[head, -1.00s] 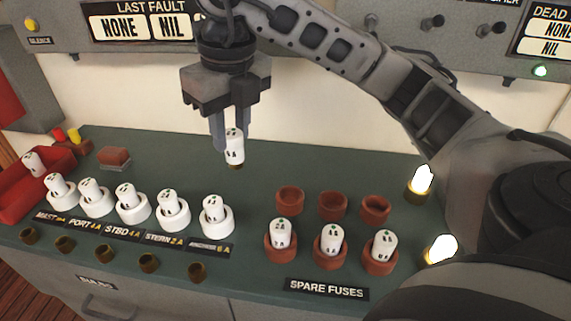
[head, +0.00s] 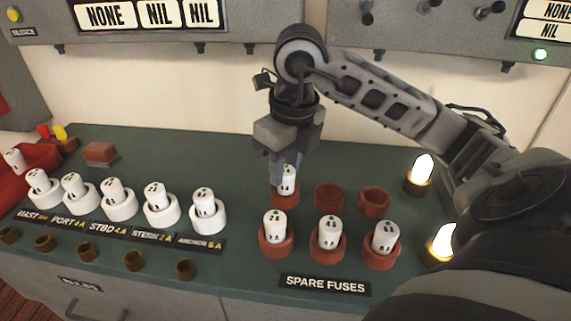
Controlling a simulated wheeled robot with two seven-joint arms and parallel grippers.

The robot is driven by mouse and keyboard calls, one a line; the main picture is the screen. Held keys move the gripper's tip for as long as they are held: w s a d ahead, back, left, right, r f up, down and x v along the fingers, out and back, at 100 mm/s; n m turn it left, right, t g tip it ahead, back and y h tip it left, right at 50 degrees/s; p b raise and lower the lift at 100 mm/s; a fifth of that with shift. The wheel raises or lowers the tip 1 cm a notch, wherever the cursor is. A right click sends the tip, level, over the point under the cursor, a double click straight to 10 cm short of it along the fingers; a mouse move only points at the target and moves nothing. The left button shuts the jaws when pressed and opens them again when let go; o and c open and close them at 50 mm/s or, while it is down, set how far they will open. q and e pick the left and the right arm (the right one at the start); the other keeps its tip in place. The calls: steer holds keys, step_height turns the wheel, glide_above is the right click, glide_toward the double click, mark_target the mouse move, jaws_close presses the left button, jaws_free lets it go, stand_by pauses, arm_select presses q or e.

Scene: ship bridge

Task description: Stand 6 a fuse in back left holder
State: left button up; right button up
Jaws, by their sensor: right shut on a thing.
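My right gripper (head: 285,158) is shut on a white fuse (head: 289,180), held upright at the back left holder (head: 284,199), a brown-red cup. The fuse's lower end is at the cup's mouth; I cannot tell whether it is seated inside. The back middle holder (head: 328,196) and back right holder (head: 375,202) are empty. White fuses stand in the front left (head: 275,226), front middle (head: 330,232) and front right (head: 384,236) holders. My left gripper is not in view.
Several white sockets with fuses stand in a row at left, ending at the anchor fuse (head: 206,203). Two lit bulbs stand at right, one at the back (head: 421,169). A SPARE FUSES label (head: 325,285) lies in front.

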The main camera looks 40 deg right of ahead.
mark_target(292, 174)
steer(key=o, duration=1)
steer(key=shift+c, duration=0.2)
arm_select(q)
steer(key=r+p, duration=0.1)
steer(key=p, duration=0.2)
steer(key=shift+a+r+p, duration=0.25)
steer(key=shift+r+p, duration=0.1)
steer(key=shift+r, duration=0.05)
arm_select(e)
step_height(292, 174, up, 12)
steer(key=s, duration=0.1)
steer(key=shift+s, duration=0.25)
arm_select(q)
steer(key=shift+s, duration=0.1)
